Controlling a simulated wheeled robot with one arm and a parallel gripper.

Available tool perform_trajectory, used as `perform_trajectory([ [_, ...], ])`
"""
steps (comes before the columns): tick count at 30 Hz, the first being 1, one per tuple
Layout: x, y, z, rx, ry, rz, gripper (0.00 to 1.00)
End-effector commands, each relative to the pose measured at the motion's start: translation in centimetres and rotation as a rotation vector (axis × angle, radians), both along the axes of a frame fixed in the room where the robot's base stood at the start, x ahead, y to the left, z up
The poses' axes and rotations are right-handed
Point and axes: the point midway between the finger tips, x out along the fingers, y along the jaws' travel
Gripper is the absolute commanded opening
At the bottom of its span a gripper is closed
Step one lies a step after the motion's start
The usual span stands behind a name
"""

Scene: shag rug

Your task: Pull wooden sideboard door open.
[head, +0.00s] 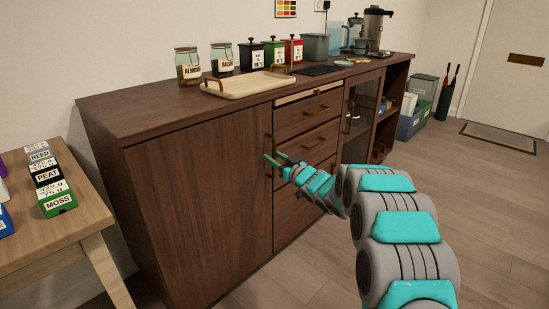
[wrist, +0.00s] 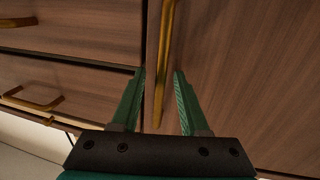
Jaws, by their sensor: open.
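The wooden sideboard (head: 195,125) stands against the wall. Its large brown door (head: 200,205) on the left looks closed, flush with the front; it also shows on the right of the wrist view (wrist: 250,75). A brass vertical bar handle (wrist: 166,50) sits along the door's edge beside the drawers. My gripper (head: 272,160) is at this edge of the door. In the wrist view my gripper (wrist: 160,76) is open, with the handle between its two green fingers and a gap on each side.
Drawers (head: 308,112) with brass pulls (head: 315,115) are right beside the door. A tray (head: 247,84), jars and canisters stand on top. A wooden table (head: 85,232) with labelled boxes stands at left, near the door. Open floor (head: 470,220) lies at right.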

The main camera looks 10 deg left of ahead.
Motion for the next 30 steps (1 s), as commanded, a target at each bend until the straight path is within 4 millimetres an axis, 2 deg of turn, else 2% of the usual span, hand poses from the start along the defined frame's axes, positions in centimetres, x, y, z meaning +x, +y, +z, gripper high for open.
perform_trajectory([
  [8, 0.05, 0.05, -0.03, -0.001, 0.001, 0.0, 0.42],
  [19, 0.04, 0.03, -0.04, -0.001, 0.001, -0.001, 0.01],
  [30, 0.04, 0.03, -0.04, -0.001, 0.002, -0.001, 0.0],
])
